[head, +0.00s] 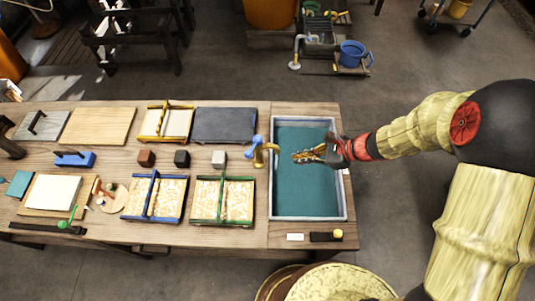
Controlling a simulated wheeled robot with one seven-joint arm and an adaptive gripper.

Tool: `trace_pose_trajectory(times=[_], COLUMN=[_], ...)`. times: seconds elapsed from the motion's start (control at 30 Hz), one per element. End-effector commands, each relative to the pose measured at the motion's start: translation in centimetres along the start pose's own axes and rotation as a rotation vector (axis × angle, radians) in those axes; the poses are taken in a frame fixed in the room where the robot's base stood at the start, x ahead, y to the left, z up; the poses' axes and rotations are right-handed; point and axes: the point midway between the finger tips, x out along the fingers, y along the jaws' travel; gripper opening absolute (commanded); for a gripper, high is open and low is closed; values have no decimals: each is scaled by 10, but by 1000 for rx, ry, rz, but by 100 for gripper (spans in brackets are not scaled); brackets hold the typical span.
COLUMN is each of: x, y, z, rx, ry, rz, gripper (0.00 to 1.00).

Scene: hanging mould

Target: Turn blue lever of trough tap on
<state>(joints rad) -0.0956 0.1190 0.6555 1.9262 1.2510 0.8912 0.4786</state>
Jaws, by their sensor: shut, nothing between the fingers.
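A brass tap (262,156) stands at the left rim of the trough (271,190), near its upper half. Its blue lever (252,147) points up and left from the tap's top. The trough is a grey-rimmed basin with a teal inside, set into the right end of the workbench. My gripper (296,157) reaches in from the right over the trough, its fingertips pointing left towards the tap. It is shut and empty, with a small gap between it and the tap. The lever is small in view, so its exact angle is hard to tell.
Moulds with blue (155,197), green (223,201) and yellow (166,122) frames lie on the bench left of the trough. A dark slab (224,125) lies beyond the tap. A white block (219,159) sits left of the lever. A round tub (335,283) stands before the bench.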

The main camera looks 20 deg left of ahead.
Motion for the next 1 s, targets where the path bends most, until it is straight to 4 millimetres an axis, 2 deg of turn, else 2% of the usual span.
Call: trace_pose_trajectory(times=[0.1, 0.27, 0.37, 0.8, 1.0], x=[0, 8, 21, 105, 118], y=[7, 8, 8, 11, 9], z=[14, 15, 15, 19, 43], rx=[54, 77, 76, 75, 72], ry=[-53, -53, -52, -51, -50], rz=[29, 32, 32, 32, 29], gripper=[0, 0, 0, 0, 0])
